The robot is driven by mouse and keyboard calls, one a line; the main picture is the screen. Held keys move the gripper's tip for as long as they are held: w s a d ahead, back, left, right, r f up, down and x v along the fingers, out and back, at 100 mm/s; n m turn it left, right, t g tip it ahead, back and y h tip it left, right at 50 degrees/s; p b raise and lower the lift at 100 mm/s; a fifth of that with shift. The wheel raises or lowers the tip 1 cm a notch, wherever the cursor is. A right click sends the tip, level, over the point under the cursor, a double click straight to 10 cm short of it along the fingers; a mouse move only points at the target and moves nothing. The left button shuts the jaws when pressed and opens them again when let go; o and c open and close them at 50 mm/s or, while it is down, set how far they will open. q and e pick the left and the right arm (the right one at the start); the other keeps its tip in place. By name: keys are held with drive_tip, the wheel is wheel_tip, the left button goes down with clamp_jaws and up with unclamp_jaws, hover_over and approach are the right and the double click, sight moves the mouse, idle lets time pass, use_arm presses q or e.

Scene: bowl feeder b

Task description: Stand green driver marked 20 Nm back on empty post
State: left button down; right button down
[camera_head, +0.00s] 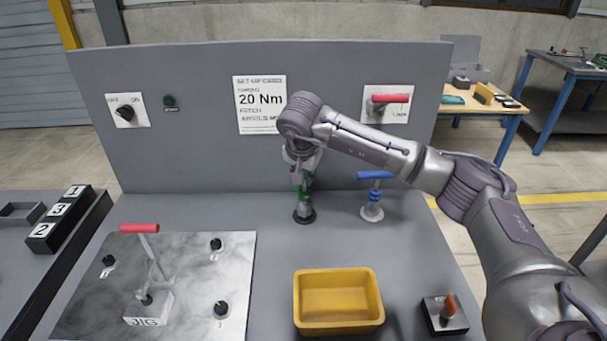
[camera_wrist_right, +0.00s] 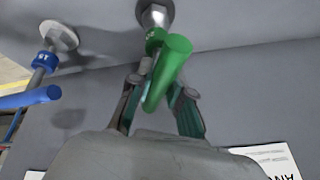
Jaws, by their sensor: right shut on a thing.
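The green driver (camera_wrist_right: 168,70) has a green T-handle and a green collar (camera_wrist_right: 155,38). In the head view the driver (camera_head: 304,196) is upright over a post with a dark round base (camera_head: 304,217), largely hidden by my right gripper (camera_head: 302,178). In the wrist view its metal lower end (camera_wrist_right: 155,15) is at the post's dark base; whether it is fully seated I cannot tell. My left gripper is out of view.
A blue driver (camera_head: 374,177) stands on the post to the right. A grey panel with a 20 Nm sign (camera_head: 261,104) rises behind. A yellow bin (camera_head: 338,327), a jig plate (camera_head: 190,250) with a red-handled clamp (camera_head: 140,228), and an orange-knobbed box (camera_head: 447,310) are in front.

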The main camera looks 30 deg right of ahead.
drive_tip(key=shift+f, duration=0.25)
idle(0.7)
drive_tip(key=c, duration=1.1)
unclamp_jaws()
drive_tip(key=shift+o, duration=0.5)
